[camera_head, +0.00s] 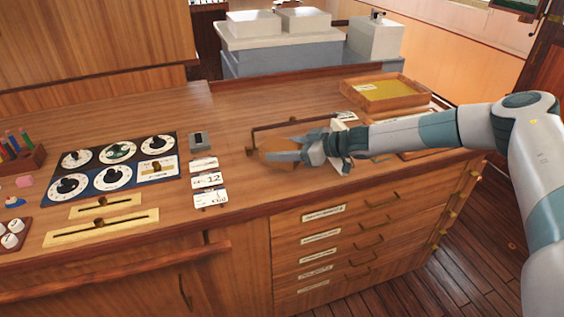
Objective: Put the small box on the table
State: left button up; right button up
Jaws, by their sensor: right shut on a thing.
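My right gripper (293,151) reaches in from the right, low over the wooden counter top. Its fingers are shut on an orange-brown object (278,146), mostly hidden by the fingers. I cannot tell whether this object is the small box, or whether it touches the counter. A small grey box-like item with a dark top (199,141) stands on the counter (225,105), left of the gripper and apart from it. My left gripper is not in view.
A wooden tray with a yellow-green bottom (384,92) sits at the back right. A dial panel (115,165) and white cards (207,180) lie to the left. The counter behind the grey item is clear.

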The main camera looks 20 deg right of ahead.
jog(key=shift+f, duration=0.3)
jog(key=shift+f+p, duration=0.55)
jog(key=shift+f, duration=1.55)
jog(key=shift+f, duration=0.15)
jog(key=o, duration=1.2)
